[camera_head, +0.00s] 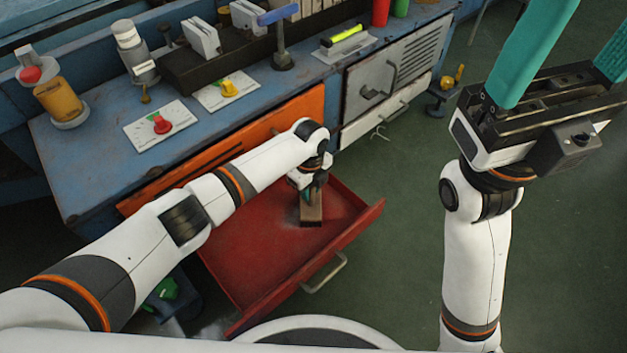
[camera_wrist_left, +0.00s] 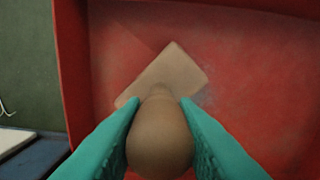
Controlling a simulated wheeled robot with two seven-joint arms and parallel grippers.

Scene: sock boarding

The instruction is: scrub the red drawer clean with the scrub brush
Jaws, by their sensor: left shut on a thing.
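The red drawer (camera_head: 250,255) is pulled out of the blue workbench, with its metal handle at the front. My left gripper (camera_head: 311,182) reaches down into it and is shut on the scrub brush (camera_head: 311,214). In the left wrist view, the teal fingers of the left gripper (camera_wrist_left: 160,108) squeeze the brush's round handle, and its tan block (camera_wrist_left: 178,72) lies over the red drawer floor (camera_wrist_left: 260,75). The bristles are hidden. Pale, dusty smears show on the floor around the block. My right gripper (camera_head: 583,45) is raised at upper right, its teal fingers apart and empty.
The blue workbench (camera_head: 85,175) carries a red-knob plate (camera_head: 140,137), a yellow-knob plate (camera_head: 212,98), a yellow bottle (camera_head: 58,100) and a dark rack. Grey and white drawer fronts (camera_head: 395,65) are shut to the right. Green floor (camera_head: 400,240) is clear right of the drawer.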

